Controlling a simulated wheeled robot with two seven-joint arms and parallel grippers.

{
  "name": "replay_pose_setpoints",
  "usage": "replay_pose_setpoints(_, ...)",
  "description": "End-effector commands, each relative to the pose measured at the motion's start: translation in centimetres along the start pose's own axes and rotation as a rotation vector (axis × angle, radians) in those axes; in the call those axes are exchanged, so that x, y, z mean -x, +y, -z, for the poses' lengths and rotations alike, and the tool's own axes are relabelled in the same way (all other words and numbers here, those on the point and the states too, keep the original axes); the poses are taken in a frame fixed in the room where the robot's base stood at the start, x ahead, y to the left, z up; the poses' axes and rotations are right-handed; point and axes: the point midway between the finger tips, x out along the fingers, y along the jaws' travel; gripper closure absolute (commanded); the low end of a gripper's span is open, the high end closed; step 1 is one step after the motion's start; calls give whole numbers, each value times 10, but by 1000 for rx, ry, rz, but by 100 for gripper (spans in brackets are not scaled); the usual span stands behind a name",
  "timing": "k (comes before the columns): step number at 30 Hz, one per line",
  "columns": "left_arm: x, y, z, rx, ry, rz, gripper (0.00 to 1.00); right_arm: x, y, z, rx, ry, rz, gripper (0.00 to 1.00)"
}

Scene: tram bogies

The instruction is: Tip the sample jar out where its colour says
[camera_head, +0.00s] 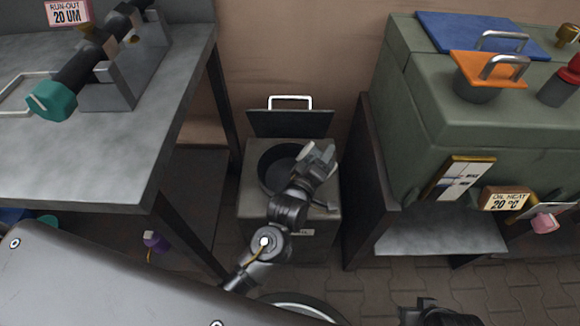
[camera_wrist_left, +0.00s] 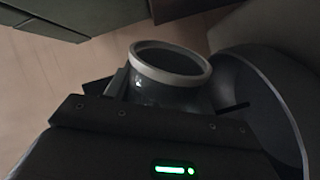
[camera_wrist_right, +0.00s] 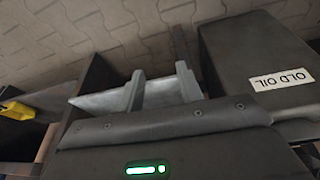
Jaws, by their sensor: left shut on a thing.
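My left gripper (camera_head: 318,158) is shut on the sample jar, over the right part of a grey floor bin (camera_head: 252,190) with a round dark opening (camera_head: 275,165). In the left wrist view the jar (camera_wrist_left: 165,92) has a pale rim, and its mouth shows dark inside. It looks tilted in the picture; the colour of its contents cannot be told. The bin's black lid (camera_head: 290,124) stands open behind. A label on the bin's front is too small to read. My right gripper (camera_head: 430,312) is low at the bottom edge, its fingers apart and empty in the right wrist view (camera_wrist_right: 160,90).
A grey bench (camera_head: 90,150) stands left, with a teal-ended shaft (camera_head: 55,95). A green cabinet (camera_head: 440,100) stands right, with an orange-topped pot (camera_head: 488,70). The right wrist view shows a dark box (camera_wrist_right: 255,60) labelled OLD OIL. The bin sits in the narrow gap between.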

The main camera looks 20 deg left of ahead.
Motion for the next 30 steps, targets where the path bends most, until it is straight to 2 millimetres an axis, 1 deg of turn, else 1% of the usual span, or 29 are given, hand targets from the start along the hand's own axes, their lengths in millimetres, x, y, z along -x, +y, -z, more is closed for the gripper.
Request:
replay_pose_setpoints(7, 0, 1, 0, 22, -2, -2, 72, 1, -2, 0, -6, 0, 5, 64)
replay_pose_setpoints(14, 0, 0, 0, 42, -5, -2, 72, 5, -5, 13, 1, 65, 8, 64)
replay_pose_setpoints(16, 0, -1, 0, 48, -5, -2, 72, 6, -5, 20, 13, 94, 6, 64)
replay_pose_setpoints(30, 0, -2, -1, 91, -11, -2, 72, 10, -10, 34, 32, 183, 17, 64)
